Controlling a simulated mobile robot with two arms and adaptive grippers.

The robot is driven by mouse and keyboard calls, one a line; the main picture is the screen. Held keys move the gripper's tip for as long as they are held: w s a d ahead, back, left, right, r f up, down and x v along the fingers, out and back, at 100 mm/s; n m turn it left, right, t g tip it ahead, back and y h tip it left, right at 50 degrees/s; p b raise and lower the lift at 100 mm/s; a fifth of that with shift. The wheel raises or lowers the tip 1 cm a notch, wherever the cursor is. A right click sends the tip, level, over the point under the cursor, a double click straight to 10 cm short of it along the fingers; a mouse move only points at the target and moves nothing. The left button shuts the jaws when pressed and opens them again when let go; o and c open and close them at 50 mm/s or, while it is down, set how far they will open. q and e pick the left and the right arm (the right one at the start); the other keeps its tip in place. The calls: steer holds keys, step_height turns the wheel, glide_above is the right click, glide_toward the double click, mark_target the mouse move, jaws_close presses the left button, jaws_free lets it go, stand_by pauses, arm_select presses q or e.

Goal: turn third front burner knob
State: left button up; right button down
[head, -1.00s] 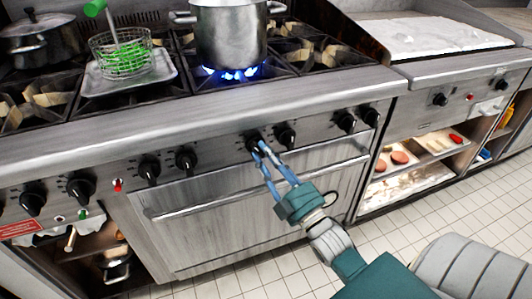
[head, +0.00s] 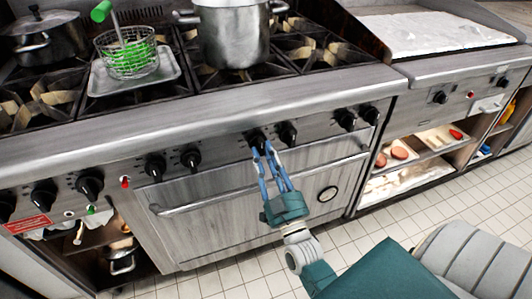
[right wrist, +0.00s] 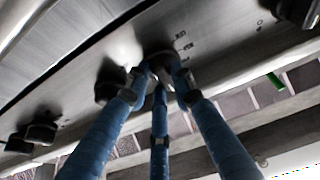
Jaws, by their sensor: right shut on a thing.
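The stove's front panel carries a row of black knobs. My right gripper (head: 264,152) is shut on one black knob (head: 257,138), near the middle of the panel. In the right wrist view its blue fingers close around the dark knob (right wrist: 157,52); they partly hide it, so its pointer cannot be read. Another black knob (head: 287,133) sits just to the right of the held one, apart from the fingers. A steel pot (head: 228,35) stands on the burner above, with no flame showing under it. My left gripper is not in view.
An oven door handle (head: 200,199) runs below the knobs, near my right gripper. A wire basket with green food (head: 130,55) sits on a tray (head: 105,90) on the stovetop. A lidded pot (head: 45,45) stands at far left. Tiled floor (head: 390,205) is open in front.

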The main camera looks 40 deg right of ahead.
steer(key=shift+r, duration=0.15)
steer(key=c, duration=1.5)
jaws_free()
steer(key=shift+o, duration=0.2)
steer(key=shift+s+a+f, duration=0.1)
steer(key=shift+s+f, duration=0.2)
steer(key=v, duration=1.1)
steer(key=shift+s, duration=0.1)
